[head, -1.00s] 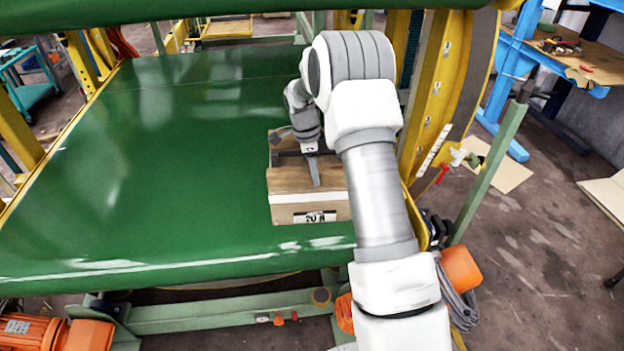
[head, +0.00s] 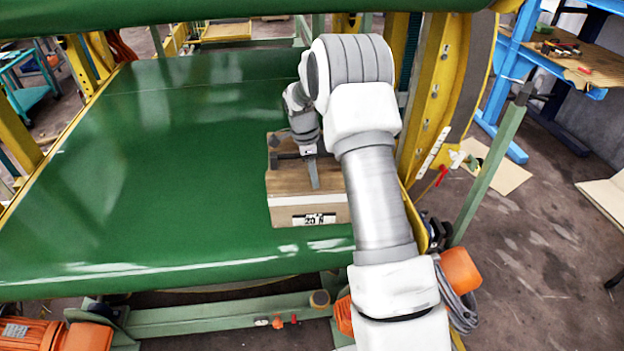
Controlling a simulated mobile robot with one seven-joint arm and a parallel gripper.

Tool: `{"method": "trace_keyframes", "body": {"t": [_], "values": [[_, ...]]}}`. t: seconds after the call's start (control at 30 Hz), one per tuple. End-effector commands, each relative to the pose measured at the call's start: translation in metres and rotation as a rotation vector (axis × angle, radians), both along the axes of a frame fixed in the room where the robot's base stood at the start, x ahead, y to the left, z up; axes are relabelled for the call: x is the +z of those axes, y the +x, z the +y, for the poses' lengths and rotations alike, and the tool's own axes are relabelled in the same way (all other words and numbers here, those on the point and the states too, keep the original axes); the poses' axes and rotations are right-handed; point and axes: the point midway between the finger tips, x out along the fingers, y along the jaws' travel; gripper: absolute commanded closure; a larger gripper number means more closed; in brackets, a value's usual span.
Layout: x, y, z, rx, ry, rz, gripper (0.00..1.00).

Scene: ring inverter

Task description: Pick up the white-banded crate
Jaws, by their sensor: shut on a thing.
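The white-banded crate (head: 290,208) is a brown box with a white stripe along its front edge and a label below it. It stands on the green conveyor belt, at the belt's right side near the front. My gripper (head: 313,180) reaches down over the top of the crate. It is shut on the crate's dark top part, which looks like a bar or handle. My arm hides the right part of the crate. I cannot tell whether the crate's underside is touching the belt.
The green belt (head: 150,190) is clear left of the crate. A yellow ring frame (head: 432,100) stands close on the right. A green roller or bar (head: 200,18) crosses above the belt at the top. A blue bench (head: 515,70) stands far right.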

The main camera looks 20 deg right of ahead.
Motion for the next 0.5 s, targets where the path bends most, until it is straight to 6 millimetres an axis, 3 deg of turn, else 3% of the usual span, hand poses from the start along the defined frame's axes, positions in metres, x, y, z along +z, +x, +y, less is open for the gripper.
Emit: {"method": "trace_keyframes", "body": {"t": [0.5], "values": [[0.031,0.002,0.0,0.0,-0.001,-0.007,1.0]]}}
